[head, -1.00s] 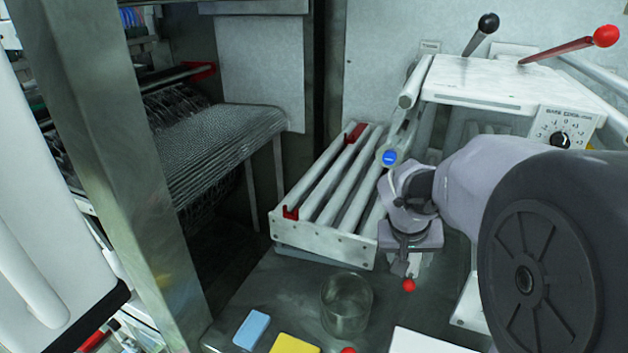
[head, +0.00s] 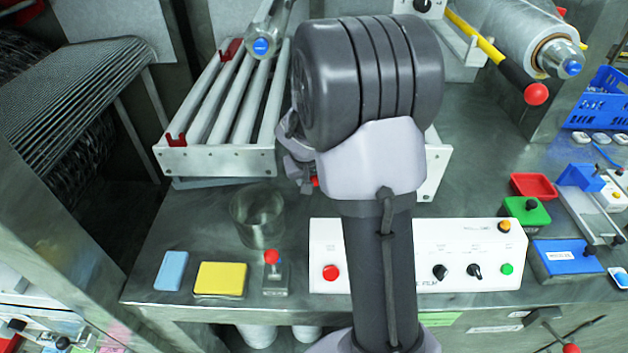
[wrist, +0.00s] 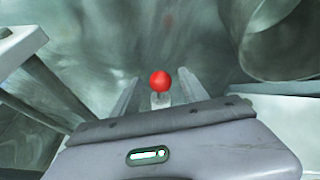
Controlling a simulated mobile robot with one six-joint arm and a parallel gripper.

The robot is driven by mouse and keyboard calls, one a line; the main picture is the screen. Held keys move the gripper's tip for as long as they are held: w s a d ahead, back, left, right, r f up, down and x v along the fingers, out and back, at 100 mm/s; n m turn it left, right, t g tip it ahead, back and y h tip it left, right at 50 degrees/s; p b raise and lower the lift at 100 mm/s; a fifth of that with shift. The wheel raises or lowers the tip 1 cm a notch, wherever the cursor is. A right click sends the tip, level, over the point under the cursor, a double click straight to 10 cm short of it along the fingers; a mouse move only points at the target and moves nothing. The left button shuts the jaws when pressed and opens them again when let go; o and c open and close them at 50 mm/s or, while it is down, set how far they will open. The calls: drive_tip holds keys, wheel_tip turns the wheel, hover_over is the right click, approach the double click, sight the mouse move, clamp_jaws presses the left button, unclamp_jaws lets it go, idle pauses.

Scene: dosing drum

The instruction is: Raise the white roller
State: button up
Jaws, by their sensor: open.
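Several long white rollers (head: 243,118) lie side by side in a white frame (head: 215,161) with red corner pieces, at the upper left of the head view. A roller with a blue end cap (head: 262,46) lies above them; I cannot tell which roller the task means. My gripper (wrist: 159,88) is open, its fingers pointing forward in the wrist view. A red ball knob (wrist: 160,81) on a pale stem shows between the fingers, which stand apart from it on both sides. In the head view my arm hides most of the gripper; a bit of red (head: 315,181) shows beside it.
A clear glass beaker (head: 257,218) stands close to the frame, left of my arm. A yellow block (head: 221,279), a blue block (head: 172,271) and a small red-knobbed lever (head: 272,258) are near the bench front. A white control panel (head: 465,240) lies beneath my arm.

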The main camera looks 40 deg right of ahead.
clamp_jaws()
idle(1.4)
